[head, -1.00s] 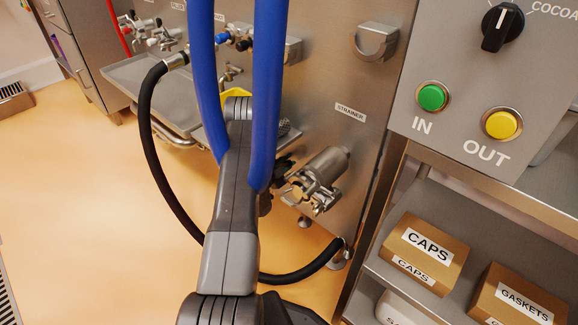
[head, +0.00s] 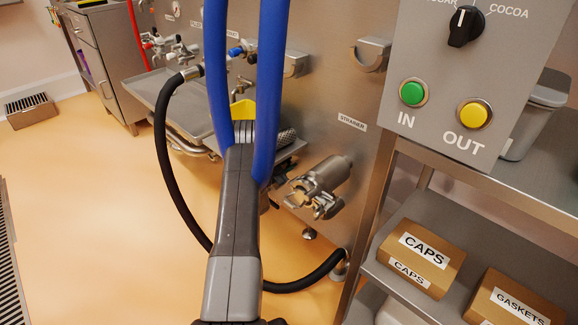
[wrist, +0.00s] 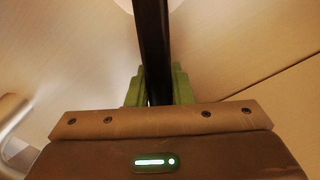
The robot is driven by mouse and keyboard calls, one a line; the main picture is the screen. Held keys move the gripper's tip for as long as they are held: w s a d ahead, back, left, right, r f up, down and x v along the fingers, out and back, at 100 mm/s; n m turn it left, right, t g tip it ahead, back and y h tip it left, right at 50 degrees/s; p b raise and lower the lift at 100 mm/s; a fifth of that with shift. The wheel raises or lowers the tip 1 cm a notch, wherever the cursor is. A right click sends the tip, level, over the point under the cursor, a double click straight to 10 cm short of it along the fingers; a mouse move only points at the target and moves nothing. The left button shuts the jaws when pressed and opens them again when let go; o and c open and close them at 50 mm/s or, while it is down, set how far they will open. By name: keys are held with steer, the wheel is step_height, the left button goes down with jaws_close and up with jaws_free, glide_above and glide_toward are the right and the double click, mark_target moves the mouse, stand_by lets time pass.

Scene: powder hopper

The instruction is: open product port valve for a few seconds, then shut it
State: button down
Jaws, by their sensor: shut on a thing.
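In the wrist view my gripper (wrist: 160,88) has green fingers closed around a long black bar (wrist: 153,45), which runs up out of the picture. What the bar belongs to does not show. In the head view my arm and its blue hoses hide the gripper and what it holds. Valves with blue and white handles (head: 240,50) stick out of the steel panel behind the hoses. A red-handled valve group (head: 160,42) is further left. No product port label is readable, so I cannot tell which valve is that one.
A black hose (head: 163,165) loops from the panel down to the floor. A steel strainer fitting (head: 320,185) juts out right of my arm. A control box (head: 440,60) with green and yellow buttons and a shelf with a CAPS box (head: 420,255) stand right. Open floor lies left.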

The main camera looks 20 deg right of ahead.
steer(key=c, duration=1.3)
jaws_free()
steer(key=shift+a, duration=0.1)
steer(key=p+v, duration=0.3)
steer(key=v, duration=1.1)
steer(key=shift+f+p, duration=0.1)
steer(key=shift+p, duration=0.2)
steer(key=b+x, duration=0.3)
steer(key=x, duration=1.1)
steer(key=shift+b, duration=0.4)
steer(key=shift+s, duration=0.15)
